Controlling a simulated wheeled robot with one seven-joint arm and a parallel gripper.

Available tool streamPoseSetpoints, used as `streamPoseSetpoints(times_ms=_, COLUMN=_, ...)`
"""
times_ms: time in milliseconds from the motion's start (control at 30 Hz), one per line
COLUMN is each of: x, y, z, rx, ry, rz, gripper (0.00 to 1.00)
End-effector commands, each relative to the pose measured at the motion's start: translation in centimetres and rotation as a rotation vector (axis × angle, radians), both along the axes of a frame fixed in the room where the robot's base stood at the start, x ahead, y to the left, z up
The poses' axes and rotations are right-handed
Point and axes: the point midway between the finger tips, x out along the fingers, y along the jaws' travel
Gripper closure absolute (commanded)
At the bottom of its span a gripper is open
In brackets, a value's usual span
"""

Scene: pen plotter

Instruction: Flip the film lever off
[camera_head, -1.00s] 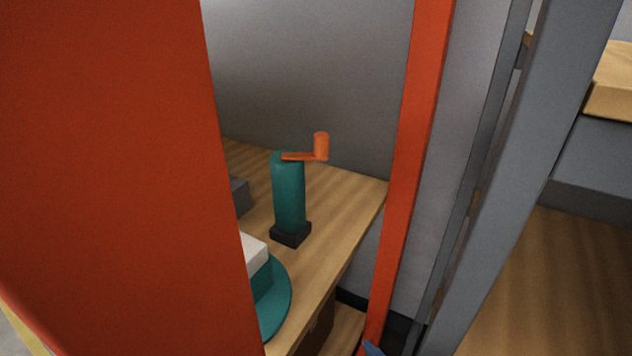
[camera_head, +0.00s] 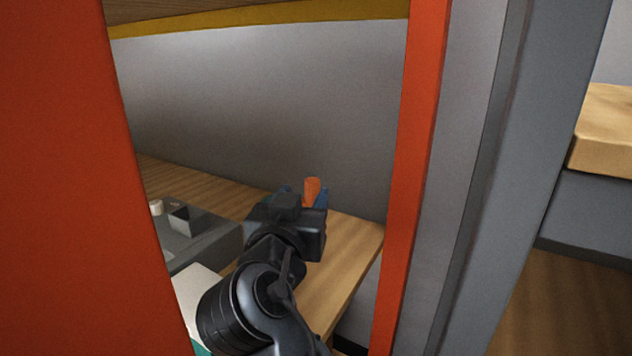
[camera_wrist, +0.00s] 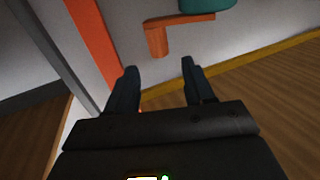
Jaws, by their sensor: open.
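I see no part clearly marked as a film lever. An orange crank handle (camera_head: 312,191) shows just past my gripper (camera_head: 304,196). In the wrist view the orange crank (camera_wrist: 158,40) runs out from a teal body (camera_wrist: 208,5) at the top edge. Its grip lies ahead of the gap between my two fingers (camera_wrist: 160,70), which are apart with nothing between them. In the head view my arm and gripper hide the teal post under the crank.
A grey box (camera_head: 210,245) with a small pale knob (camera_head: 156,207) stands on the wooden top (camera_head: 350,250) left of my arm. A red panel (camera_head: 60,180) fills the left side. A red post (camera_head: 412,160) stands close on the right. A grey wall (camera_head: 260,100) closes the back.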

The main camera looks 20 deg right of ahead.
Motion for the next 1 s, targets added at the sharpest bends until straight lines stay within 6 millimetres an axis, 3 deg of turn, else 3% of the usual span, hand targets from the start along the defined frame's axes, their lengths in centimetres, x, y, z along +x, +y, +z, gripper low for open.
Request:
streamPoseSetpoints(times_ms=500, x=5.5, y=-4.0, z=0.0, rx=0.000, ry=0.002, rz=0.000, gripper=0.47)
streamPoseSetpoints(times_ms=867, x=5.9, y=-4.3, z=-0.1, rx=0.000, ry=0.002, rz=0.001, gripper=0.47)
streamPoseSetpoints(times_ms=1000, x=5.9, y=-4.3, z=-0.1, rx=0.000, ry=0.002, rz=0.002, gripper=0.61)
